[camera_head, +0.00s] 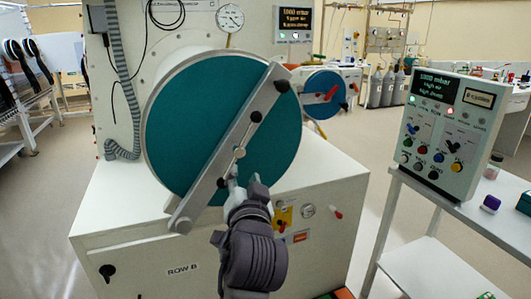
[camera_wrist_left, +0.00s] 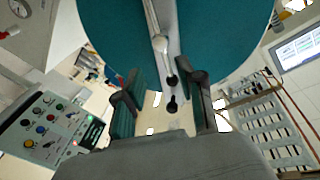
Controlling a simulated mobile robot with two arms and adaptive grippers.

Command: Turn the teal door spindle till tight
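The teal round door (camera_head: 185,120) has a pale diagonal bar (camera_head: 207,178) across its face. The spindle (camera_head: 240,152) sits at its centre, with a thin crossbar ending in dark knobs; the upper knob (camera_head: 256,116) is clear, the lower one (camera_head: 222,182) is beside my gripper. My left gripper (camera_head: 234,181) is in front of the door, just below the spindle hub. In the left wrist view its fingers (camera_wrist_left: 166,95) are wide apart, with dark knobs (camera_wrist_left: 171,104) showing between them and visible gaps on both sides. My right gripper is not in view.
A control panel (camera_head: 446,130) stands on a white side table (camera_head: 470,200) at the right. A white cabinet (camera_head: 135,235) is below the door. A grey hose (camera_head: 119,80) hangs at the left.

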